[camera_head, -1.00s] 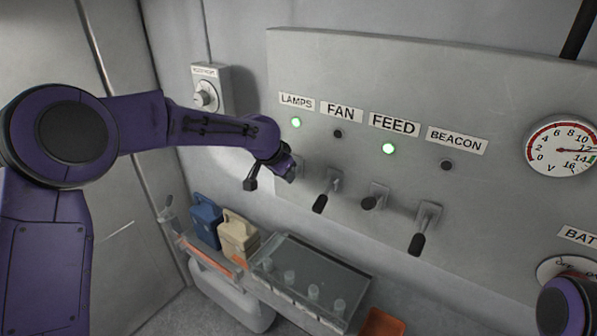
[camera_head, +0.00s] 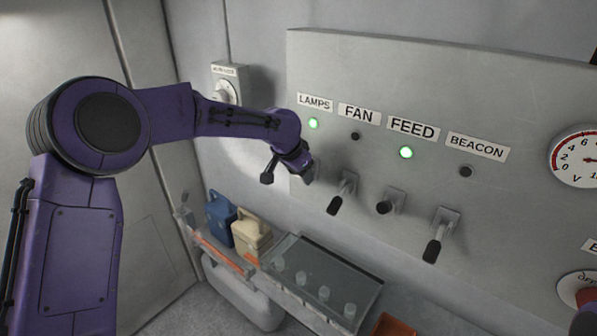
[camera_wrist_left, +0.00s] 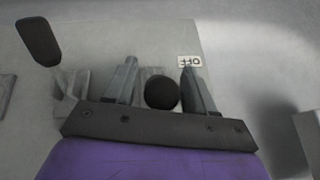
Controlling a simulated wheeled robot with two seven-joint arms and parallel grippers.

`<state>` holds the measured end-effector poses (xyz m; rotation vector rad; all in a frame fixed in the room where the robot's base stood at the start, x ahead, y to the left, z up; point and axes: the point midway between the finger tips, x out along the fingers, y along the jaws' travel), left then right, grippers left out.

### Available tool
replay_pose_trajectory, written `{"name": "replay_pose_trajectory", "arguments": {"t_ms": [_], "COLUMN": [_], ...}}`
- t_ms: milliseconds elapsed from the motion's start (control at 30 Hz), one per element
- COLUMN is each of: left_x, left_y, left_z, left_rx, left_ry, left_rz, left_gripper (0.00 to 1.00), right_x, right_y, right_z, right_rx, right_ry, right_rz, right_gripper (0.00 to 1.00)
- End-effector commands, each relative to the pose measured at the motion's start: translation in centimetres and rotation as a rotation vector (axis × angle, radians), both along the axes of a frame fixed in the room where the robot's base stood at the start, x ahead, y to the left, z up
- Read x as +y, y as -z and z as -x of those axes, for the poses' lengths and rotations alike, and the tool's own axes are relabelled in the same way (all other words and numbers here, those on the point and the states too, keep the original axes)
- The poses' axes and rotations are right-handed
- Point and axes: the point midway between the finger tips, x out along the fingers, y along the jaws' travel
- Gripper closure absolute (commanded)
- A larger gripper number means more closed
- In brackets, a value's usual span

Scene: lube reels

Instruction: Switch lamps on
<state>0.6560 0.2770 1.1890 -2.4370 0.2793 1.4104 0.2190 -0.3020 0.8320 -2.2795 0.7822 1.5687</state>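The LAMPS label (camera_head: 315,103) is on the grey panel, and the indicator (camera_head: 314,124) below it glows green. My left gripper (camera_head: 308,172) is at the panel under this indicator and largely hides the LAMPS lever in the head view. In the left wrist view, the lever's round black knob (camera_wrist_left: 161,93) sits between the two fingers of my left gripper (camera_wrist_left: 158,68). The fingers are apart, with a small gap seen beside the knob; contact is not clear. An upside-down OFF label (camera_wrist_left: 190,62) is close to one fingertip. My right gripper is out of view.
The FAN lever (camera_head: 340,196) beside my gripper hangs down; its indicator is dark. The FEED lever (camera_head: 388,205) sticks outward under a green light. The BEACON lever (camera_head: 437,240) hangs down, unlit. Below the panel are a clear-lidded box (camera_head: 322,270) and blue and beige jugs (camera_head: 252,232).

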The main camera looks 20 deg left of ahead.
Motion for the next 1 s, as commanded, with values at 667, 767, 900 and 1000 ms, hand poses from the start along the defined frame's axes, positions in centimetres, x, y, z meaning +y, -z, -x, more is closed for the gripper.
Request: {"name": "replay_pose_trajectory", "arguments": {"t_ms": [667, 767, 900, 1000], "left_x": [0.1, 0.1, 0.1, 0.1], "left_y": [-8.9, -9.1, -9.1, -9.1], "left_z": [5.1, 5.2, 5.2, 5.2], "left_rx": [0.0, 0.001, 0.001, 0.0], "left_ry": [0.0, 0.0, 0.0, 0.0], "left_rz": [-0.001, 0.0, 0.0, 0.0], "left_gripper": [0.45, 0.45, 0.45, 0.45], "right_x": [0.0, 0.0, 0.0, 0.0], "right_y": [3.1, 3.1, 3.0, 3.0], "right_z": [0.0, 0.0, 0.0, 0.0], "right_rx": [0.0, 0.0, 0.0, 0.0], "right_ry": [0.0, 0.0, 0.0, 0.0], "right_rz": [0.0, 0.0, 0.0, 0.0], "right_gripper": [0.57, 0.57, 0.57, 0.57]}}
